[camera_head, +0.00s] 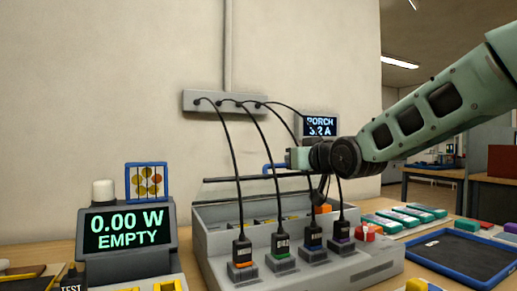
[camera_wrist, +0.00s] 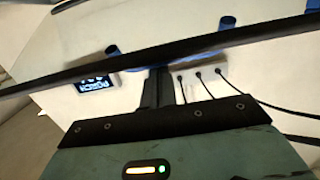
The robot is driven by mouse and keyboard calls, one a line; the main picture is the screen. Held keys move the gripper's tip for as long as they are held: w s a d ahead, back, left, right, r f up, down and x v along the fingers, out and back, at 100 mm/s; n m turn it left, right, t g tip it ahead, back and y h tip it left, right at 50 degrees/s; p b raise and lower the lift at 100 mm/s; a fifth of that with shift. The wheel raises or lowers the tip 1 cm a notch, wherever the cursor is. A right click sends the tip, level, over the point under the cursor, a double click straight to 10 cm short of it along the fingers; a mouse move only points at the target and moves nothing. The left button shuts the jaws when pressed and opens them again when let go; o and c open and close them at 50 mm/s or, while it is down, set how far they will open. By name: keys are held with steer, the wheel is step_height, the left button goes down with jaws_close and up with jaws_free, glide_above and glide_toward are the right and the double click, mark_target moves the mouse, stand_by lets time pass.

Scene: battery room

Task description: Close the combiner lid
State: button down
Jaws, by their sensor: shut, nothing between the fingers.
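The combiner (camera_head: 215,238) is a grey box on the table, with several black cables plugged into its front. Its lid shows as a thin dark edge (camera_head: 240,179) above the back of the open box; it stands raised. A blue handle (camera_head: 268,167) sits at this edge. My gripper (camera_head: 291,160) is at the handle's right end, above the box; contact cannot be told. In the wrist view a long dark bar (camera_wrist: 230,38) crosses in front of my gripper (camera_wrist: 157,85), with blue posts (camera_wrist: 112,52) beyond it. The fingers look close together, holding nothing visible.
A display reading 0.00 W EMPTY (camera_head: 127,230) stands at left. Cables run up to a wall strip (camera_head: 230,103), close to my arm. A dark blue-rimmed tray (camera_head: 460,256) and several coloured blocks (camera_head: 405,217) lie at right.

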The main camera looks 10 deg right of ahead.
steer(key=shift+s+d+f+b, duration=0.15)
steer(key=shift+s+f+b, duration=0.25)
steer(key=shift+f+b, duration=0.15)
steer(key=shift+s+d+f+b, duration=0.1)
steer(key=shift+s+f+b, duration=0.3)
steer(key=shift+f, duration=0.2)
steer(key=shift+r, duration=0.1)
